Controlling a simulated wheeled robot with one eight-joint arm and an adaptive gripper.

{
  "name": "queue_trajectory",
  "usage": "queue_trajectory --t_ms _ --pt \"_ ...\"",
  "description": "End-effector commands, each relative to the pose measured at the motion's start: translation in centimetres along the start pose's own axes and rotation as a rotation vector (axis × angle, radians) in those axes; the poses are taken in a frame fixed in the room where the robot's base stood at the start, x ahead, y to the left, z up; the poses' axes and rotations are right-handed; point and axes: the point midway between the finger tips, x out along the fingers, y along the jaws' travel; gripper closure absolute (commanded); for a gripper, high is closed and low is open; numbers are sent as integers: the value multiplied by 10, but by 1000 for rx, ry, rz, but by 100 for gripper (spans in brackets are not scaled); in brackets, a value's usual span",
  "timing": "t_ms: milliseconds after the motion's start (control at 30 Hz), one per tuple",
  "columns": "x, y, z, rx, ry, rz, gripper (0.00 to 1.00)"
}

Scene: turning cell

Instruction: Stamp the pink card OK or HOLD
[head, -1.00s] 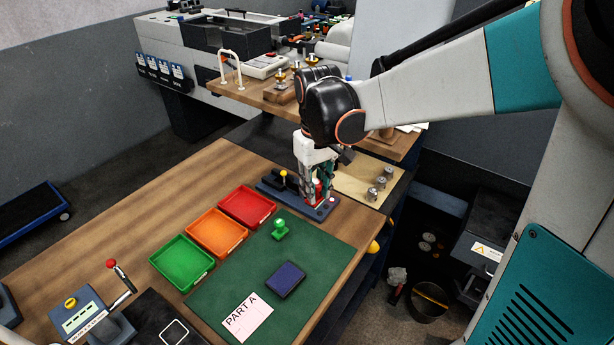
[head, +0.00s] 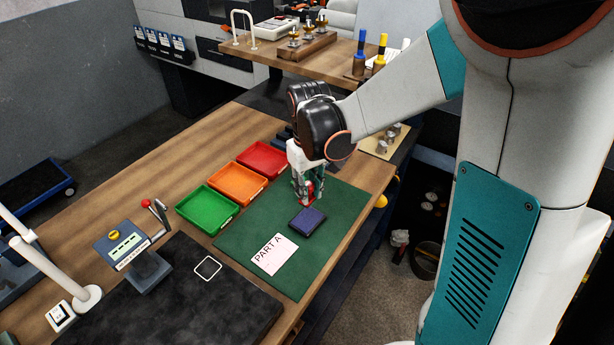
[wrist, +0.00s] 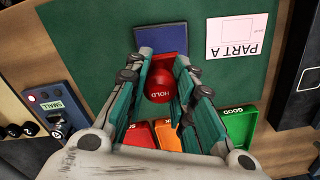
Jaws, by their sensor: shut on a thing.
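The pink card (head: 274,254), marked PART A, lies flat on the green mat (head: 255,243); it also shows in the wrist view (wrist: 236,36). My gripper (head: 304,194) is shut on a red stamp (wrist: 160,85) whose round knob reads HOLD; its square red base shows beyond the knob. The stamp is over the mat, close beside the dark blue ink pad (head: 307,220), which also shows in the wrist view (wrist: 161,38). I cannot tell whether its base touches anything. The green stamp is not visible now.
Green (head: 207,209), orange (head: 238,184) and red (head: 264,160) trays stand left of the mat. A lever device (head: 137,260) and a dark pad with a white square outline (head: 207,268) are further left. The mat around the card is clear.

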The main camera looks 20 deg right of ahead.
Motion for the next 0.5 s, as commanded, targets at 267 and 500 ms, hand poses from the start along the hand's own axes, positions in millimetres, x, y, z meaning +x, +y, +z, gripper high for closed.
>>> queue_trajectory --t_ms 267,500 --pt "14 0 0 0 0 0 93" --pt "35 0 0 0 0 0 93"
